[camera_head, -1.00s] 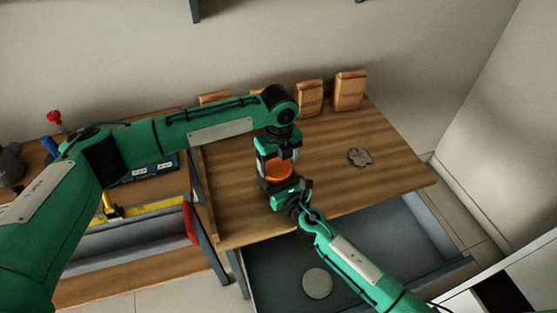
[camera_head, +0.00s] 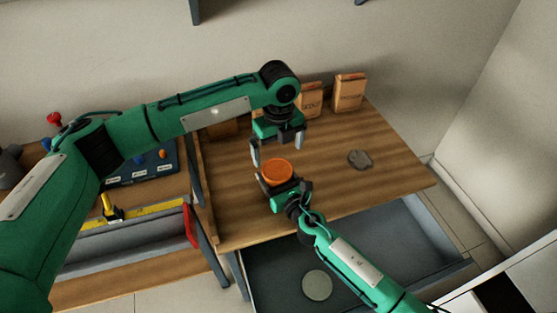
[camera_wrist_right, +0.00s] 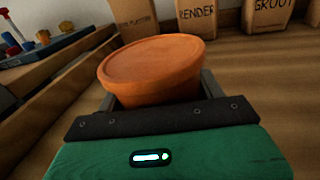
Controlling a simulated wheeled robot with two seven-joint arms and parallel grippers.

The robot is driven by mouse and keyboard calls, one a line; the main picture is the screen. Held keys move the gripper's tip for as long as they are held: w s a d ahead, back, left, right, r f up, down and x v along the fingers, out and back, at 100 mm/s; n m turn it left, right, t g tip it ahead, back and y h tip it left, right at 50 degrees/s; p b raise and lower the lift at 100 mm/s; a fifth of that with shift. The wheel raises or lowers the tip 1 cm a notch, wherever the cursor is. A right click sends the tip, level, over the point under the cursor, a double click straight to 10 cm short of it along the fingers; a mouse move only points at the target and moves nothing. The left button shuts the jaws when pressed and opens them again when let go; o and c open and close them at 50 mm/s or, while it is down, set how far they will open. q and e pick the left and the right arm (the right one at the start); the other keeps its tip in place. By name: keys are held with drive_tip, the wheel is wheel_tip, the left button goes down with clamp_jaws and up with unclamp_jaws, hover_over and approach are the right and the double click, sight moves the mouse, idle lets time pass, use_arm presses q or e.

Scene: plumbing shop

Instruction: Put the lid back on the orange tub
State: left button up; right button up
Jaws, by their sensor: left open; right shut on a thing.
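The orange tub (camera_wrist_right: 158,94) stands on the wooden bench, between the fingers of my right gripper (camera_head: 281,186), which is shut on it. An orange round lid (camera_head: 277,169) lies over the tub's mouth. In the right wrist view the lid (camera_wrist_right: 153,62) covers the top and looks tilted against the gripper, its left side lower in the picture. I cannot tell whether it is fully seated. My left gripper (camera_head: 277,146) is open and empty, just above and behind the tub, with its fingers pointing down and apart from the lid.
Paper bags (camera_head: 350,91) stand along the back of the bench (camera_head: 395,175). A grey flat piece (camera_head: 360,159) lies to the right. An open drawer (camera_head: 405,237) below the front edge holds a pale disc (camera_head: 317,285). A side bench with tools is at left.

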use_arm(q)
wheel_tip(320, 180, up, 5)
drive_tip(key=shift+r, duration=0.2)
use_arm(e)
drive_tip(key=o, duration=1.5)
drive_tip(key=shift+c, duration=0.2)
drive_tip(key=b+v, duration=0.1)
drive_tip(key=v, duration=1.1)
drive_tip(key=shift+s+d, duration=0.15)
drive_tip(key=shift+s, duration=0.2)
drive_tip(key=shift+s+d+b, duration=0.25)
drive_tip(key=shift+s+b, duration=0.05)
drive_tip(key=shift+s, duration=0.2)
use_arm(q)
drive_tip(key=shift+f, duration=0.8)
